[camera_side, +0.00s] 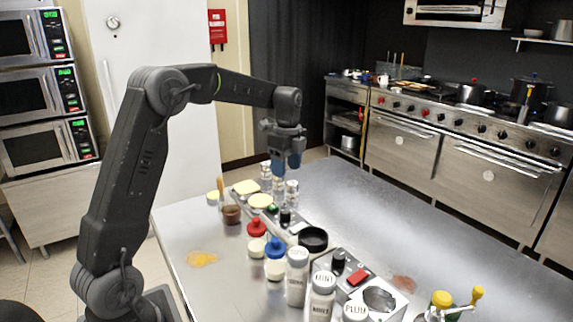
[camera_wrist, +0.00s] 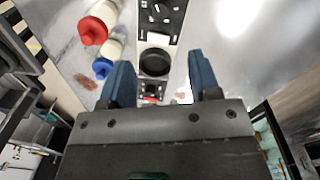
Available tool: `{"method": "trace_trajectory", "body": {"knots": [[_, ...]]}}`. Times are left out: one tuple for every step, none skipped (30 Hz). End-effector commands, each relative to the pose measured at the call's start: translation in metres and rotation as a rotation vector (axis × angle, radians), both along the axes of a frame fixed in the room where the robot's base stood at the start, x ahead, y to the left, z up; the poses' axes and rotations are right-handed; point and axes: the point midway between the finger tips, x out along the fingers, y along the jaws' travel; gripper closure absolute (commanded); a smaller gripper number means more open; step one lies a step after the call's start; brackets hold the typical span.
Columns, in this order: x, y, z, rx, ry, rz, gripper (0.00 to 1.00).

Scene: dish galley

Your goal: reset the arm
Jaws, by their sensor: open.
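My gripper (camera_side: 287,163) hangs from my raised arm above the far part of the steel table (camera_side: 350,205). Its blue fingers point down in the side view. In the wrist view my gripper (camera_wrist: 162,82) shows two blue fingers spread apart with nothing between them. A black round dish (camera_wrist: 155,62) shows below, in the gap between the fingers. The gripper is open, empty and apart from the items on the table.
Under and near the gripper stand several shakers (camera_side: 292,190), a black dish (camera_side: 313,239), a red-capped bottle (camera_side: 256,229) and a blue-capped bottle (camera_side: 275,247). Large white shakers (camera_side: 297,275) stand at the front. Stoves (camera_side: 470,140) line the back.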

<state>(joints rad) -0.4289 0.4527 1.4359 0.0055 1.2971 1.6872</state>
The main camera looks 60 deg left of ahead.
Motion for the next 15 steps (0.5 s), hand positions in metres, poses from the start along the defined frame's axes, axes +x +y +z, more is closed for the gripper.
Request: {"method": "trace_trajectory", "body": {"knots": [[0.000,0.000,0.002,0.000,0.000,0.000,0.43],[0.000,0.000,0.003,0.000,0.000,0.000,0.43],[0.000,0.000,0.004,0.000,0.000,0.000,0.43],[0.000,0.000,0.004,0.000,0.000,0.000,0.43],[0.000,0.000,0.004,0.000,0.000,0.000,0.43],[0.000,0.000,0.004,0.000,0.000,0.000,0.43],[0.000,0.000,0.004,0.000,0.000,0.000,0.43],[0.000,0.000,0.004,0.000,0.000,0.000,0.43],[0.000,0.000,0.004,0.000,0.000,0.000,0.43],[0.000,0.000,0.004,0.000,0.000,0.000,0.43],[0.000,0.000,0.004,0.000,-0.001,0.000,0.43],[-0.001,-0.001,0.005,0.001,-0.002,0.004,0.43],[-0.001,-0.003,0.006,0.003,-0.004,0.010,0.43],[-0.003,-0.006,0.009,0.005,-0.010,0.020,0.43],[-0.006,-0.011,0.014,0.010,-0.020,0.041,0.43]]}}
